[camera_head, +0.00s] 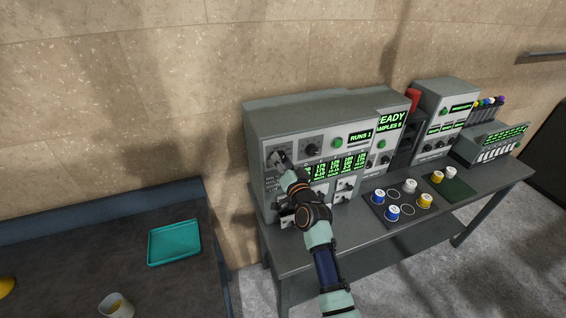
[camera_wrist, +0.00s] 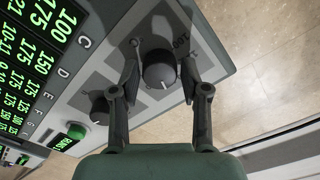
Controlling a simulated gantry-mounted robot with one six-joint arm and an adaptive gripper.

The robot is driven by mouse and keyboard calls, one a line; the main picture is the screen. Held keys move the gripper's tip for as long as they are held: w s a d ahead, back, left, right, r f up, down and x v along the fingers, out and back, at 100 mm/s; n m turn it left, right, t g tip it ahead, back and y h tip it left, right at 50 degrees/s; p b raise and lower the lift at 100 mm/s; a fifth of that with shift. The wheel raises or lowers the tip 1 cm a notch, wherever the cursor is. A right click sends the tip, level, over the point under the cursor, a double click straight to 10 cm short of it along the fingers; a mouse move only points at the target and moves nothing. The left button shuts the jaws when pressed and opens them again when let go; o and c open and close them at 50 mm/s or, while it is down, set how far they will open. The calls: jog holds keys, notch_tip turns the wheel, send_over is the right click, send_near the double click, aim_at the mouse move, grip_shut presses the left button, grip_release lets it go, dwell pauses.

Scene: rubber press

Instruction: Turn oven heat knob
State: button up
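A dark round knob (camera_wrist: 158,70) with a white pointer mark sits on the grey panel in the wrist view, with a printed "100" close by. My gripper (camera_wrist: 161,64) is open, with one finger on each side of this knob. A small gap seems to show beside each finger; contact is not clear. In the head view, my gripper (camera_head: 279,160) is at the left end of the front of the grey machine (camera_head: 300,112) and mostly hides this knob. I cannot read the knob's name.
A second knob (camera_head: 311,150) and a green button (camera_head: 337,143) are to the right on the panel. Green displays (camera_head: 346,166) lie below them. Several cups stand on the dark mat (camera_head: 383,212). A teal tray (camera_head: 174,243) lies on the left table.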

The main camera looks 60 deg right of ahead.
jog(key=shift+o, duration=0.8)
jog(key=v, duration=1.2)
